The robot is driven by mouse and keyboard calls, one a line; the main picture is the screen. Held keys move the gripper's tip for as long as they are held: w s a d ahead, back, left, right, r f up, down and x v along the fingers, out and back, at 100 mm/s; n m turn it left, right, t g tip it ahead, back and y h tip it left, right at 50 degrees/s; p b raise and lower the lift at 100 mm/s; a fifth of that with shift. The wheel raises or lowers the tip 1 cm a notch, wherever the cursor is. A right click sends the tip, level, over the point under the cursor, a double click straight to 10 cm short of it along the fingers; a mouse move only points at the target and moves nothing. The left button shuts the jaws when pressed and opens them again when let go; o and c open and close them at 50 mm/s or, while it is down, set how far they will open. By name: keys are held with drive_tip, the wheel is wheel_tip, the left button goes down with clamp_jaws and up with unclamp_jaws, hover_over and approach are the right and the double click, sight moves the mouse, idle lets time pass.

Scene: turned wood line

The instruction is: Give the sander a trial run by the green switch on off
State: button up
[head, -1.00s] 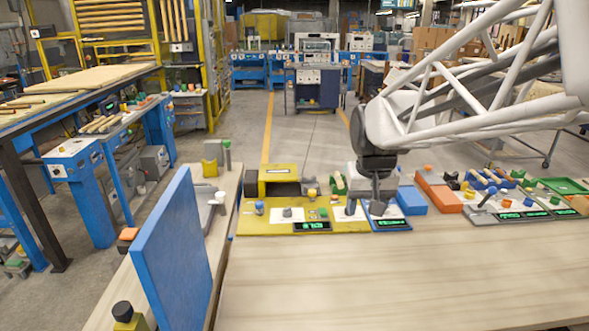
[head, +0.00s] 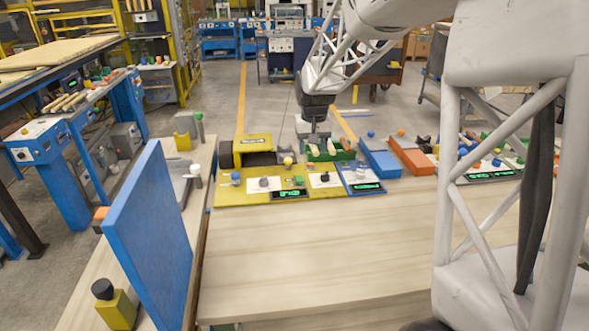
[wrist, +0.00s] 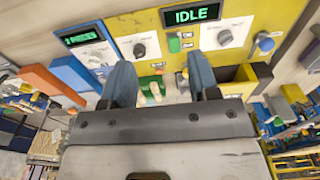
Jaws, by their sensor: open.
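The yellow control panel (head: 228,197) lies at the bench's back edge, with a dark display (wrist: 192,15) reading IDLE in green. The green switch (wrist: 174,43) sits beside that display, with small ON and OFF plates; it also shows in the head view (head: 299,180). Its exact position is too small to tell. The yellow machine with a dark drum (head: 254,143), apparently the sander, stands behind the panel. My gripper (wrist: 161,75) is open and empty, its two blue-grey fingers apart. The switch lies beyond the fingertips, between their lines, not touched. In the head view my gripper is behind the panel's right part.
A blue panel (head: 361,187), green crate (head: 345,155), blue box (head: 380,158) and orange box (head: 412,155) stand to the right. A blue board (head: 150,240) stands left. The front bench is clear.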

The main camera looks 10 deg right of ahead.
hover_over(299, 176)
drive_tip(key=shift+g, duration=0.4)
wheel_tip(299, 176, down, 12)
drive_tip(key=shift+a+r, duration=0.1)
drive_tip(key=shift+f, duration=0.2)
drive_tip(key=shift+f, duration=3.75)
